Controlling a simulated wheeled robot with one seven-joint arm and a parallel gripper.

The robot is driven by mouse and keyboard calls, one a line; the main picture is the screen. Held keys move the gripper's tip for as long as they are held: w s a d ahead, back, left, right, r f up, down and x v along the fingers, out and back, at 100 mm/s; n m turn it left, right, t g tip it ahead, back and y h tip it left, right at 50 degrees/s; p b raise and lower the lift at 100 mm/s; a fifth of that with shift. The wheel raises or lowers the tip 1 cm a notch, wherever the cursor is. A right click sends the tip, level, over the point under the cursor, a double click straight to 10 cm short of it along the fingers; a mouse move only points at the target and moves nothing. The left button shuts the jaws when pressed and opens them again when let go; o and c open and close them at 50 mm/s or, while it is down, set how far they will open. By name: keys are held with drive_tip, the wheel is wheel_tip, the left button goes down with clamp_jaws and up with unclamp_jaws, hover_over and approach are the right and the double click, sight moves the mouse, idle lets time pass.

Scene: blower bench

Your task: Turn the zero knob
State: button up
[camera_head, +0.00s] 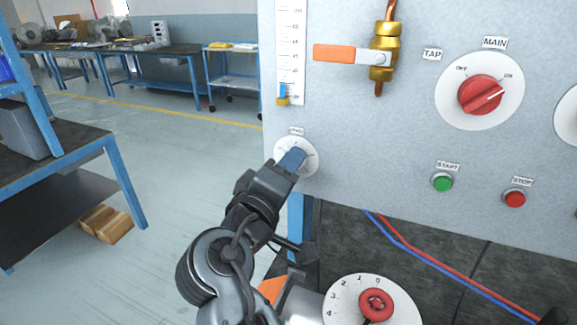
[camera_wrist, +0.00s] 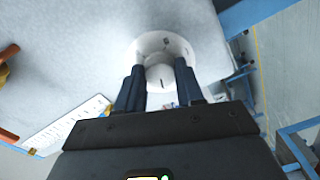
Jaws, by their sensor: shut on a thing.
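The zero knob is a pale round knob (camera_wrist: 161,75) on a white dial plate (camera_head: 309,159), low on the left edge of the grey panel. A small label sits above it in the head view. My gripper (camera_head: 293,158) reaches up to it from below, its fingers covering most of the knob there. In the wrist view the fingers of my gripper (camera_wrist: 158,69) stand on both sides of the knob and are shut on it. A short dark mark shows on the knob's face. The knob's exact setting cannot be read.
Above the knob are a vertical scale (camera_head: 291,50) and an orange tap lever (camera_head: 334,53). To the right are the red main switch (camera_head: 480,95), green start button (camera_head: 442,182) and red stop button (camera_head: 514,198). A numbered dial (camera_head: 345,290) with a red knob stands below.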

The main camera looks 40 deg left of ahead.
drive_tip(key=o, duration=1)
drive_tip(key=b+v, duration=0.2)
drive_tip(key=v, duration=0.6)
drive_tip(key=shift+a, duration=0.1)
drive_tip(key=shift+w, duration=0.1)
